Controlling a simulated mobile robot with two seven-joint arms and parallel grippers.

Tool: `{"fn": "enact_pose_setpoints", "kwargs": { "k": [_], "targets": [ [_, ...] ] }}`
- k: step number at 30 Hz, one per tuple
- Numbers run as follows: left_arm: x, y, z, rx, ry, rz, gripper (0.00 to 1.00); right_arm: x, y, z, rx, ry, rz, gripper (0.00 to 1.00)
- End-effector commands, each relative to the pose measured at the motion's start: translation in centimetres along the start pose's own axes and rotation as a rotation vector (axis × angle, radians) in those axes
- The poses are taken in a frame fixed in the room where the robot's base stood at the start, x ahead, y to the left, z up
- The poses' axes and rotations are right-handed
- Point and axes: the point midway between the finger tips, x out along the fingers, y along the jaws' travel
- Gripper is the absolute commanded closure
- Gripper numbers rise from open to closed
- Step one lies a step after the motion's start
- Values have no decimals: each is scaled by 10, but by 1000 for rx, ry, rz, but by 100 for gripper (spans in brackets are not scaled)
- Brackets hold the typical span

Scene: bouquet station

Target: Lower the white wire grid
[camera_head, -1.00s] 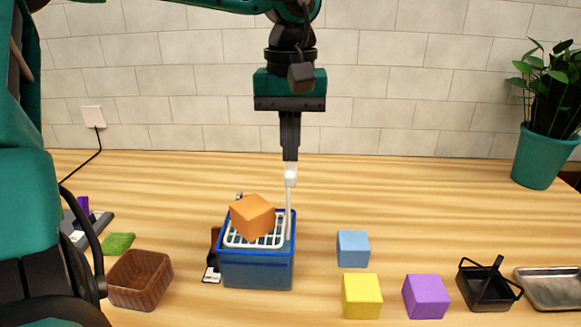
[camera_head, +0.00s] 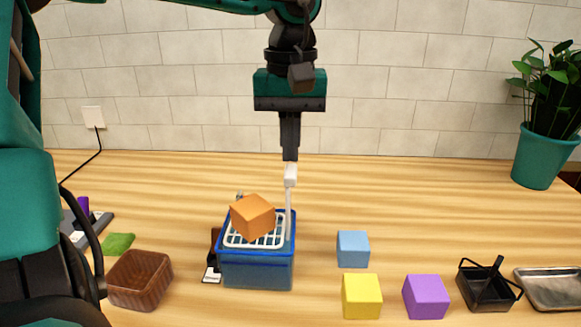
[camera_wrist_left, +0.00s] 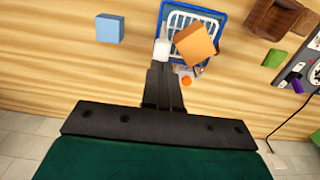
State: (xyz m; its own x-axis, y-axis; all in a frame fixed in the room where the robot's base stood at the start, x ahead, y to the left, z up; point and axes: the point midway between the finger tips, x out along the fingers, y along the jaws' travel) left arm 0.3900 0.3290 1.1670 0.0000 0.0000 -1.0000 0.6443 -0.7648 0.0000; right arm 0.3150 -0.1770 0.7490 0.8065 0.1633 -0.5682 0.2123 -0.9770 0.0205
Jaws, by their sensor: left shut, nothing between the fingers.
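The white wire grid (camera_head: 238,242) sits in the top of the blue basin (camera_head: 256,273), with an orange block (camera_head: 253,217) resting tilted on it. A white upright handle with a pale top (camera_head: 290,176) rises at the grid's right side. My left gripper (camera_head: 290,158) points down, its fingers closed together, right above or at the handle's top. In the left wrist view the fingertips meet the white handle top (camera_wrist_left: 161,50), beside the grid (camera_wrist_left: 181,20); I cannot tell whether they touch. My right gripper is not in view.
Light blue (camera_head: 353,249), yellow (camera_head: 361,296) and purple (camera_head: 426,297) blocks stand right of the basin. A black basket (camera_head: 487,288) and metal tray (camera_head: 553,288) are at far right. A brown container (camera_head: 140,280) and green sponge (camera_head: 118,244) are left.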

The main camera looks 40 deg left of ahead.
Motion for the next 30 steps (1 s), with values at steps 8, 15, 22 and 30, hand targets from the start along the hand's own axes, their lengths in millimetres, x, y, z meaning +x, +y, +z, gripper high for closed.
{"fn": "enact_pose_setpoints", "kwargs": {
  "k": [8, 15, 22, 30],
  "targets": [
    [0, 0, 0, 0, 0, 0, 100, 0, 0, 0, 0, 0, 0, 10],
    [3, 0, 0, 0, 0, 0, 100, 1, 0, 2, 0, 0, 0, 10],
    [11, 0, 0, 0, 0, 0, 100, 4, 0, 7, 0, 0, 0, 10],
    [21, 0, 0, 0, -1, 0, 100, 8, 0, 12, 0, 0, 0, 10]
  ]
}}
